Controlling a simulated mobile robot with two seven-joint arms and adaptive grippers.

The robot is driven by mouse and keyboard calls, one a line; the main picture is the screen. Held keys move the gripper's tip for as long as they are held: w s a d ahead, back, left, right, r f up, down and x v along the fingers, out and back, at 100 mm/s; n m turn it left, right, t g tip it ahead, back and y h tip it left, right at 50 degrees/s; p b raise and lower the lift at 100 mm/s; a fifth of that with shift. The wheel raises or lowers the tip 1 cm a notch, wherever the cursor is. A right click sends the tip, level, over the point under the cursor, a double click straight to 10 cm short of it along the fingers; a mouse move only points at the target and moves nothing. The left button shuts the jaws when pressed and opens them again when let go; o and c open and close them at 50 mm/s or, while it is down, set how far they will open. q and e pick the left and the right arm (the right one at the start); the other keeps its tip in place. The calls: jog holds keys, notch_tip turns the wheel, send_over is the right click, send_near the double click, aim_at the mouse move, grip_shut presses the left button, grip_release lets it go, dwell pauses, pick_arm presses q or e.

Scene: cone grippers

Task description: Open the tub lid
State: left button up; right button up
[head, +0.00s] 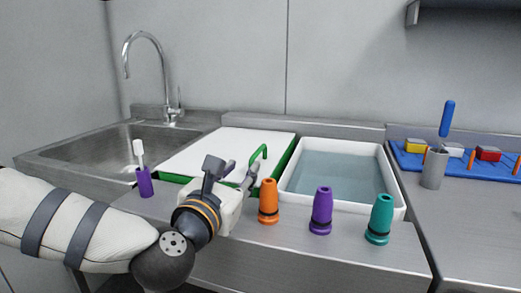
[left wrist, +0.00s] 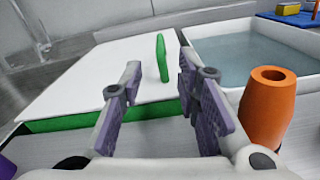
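A flat white lid (head: 212,150) lies over a green tub (head: 287,159) between the sink and an open white basin. A green upright handle (head: 259,153) stands on the lid toward its right side. In the left wrist view the handle (left wrist: 163,58) appears between my fingers but farther ahead, with the lid (left wrist: 85,82) spreading to the left. My left gripper (head: 234,174) is open and empty at the front edge of the tub, its fingers apart and not touching the handle. The inside of the tub is hidden. My right gripper is not in view.
An orange cone gripper (head: 268,202) stands close to the right of my left gripper, then purple (head: 321,212) and teal (head: 380,220) ones. The water-filled white basin (head: 396,190) is behind them. A purple holder with a brush (head: 144,183) stands left, near the sink (head: 60,158).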

pick_arm(q)
send_near(264, 144)
jog(key=x, duration=0.5)
jog(key=shift+w+f, duration=0.25)
grip_shut()
jog(key=shift+a, duration=0.1)
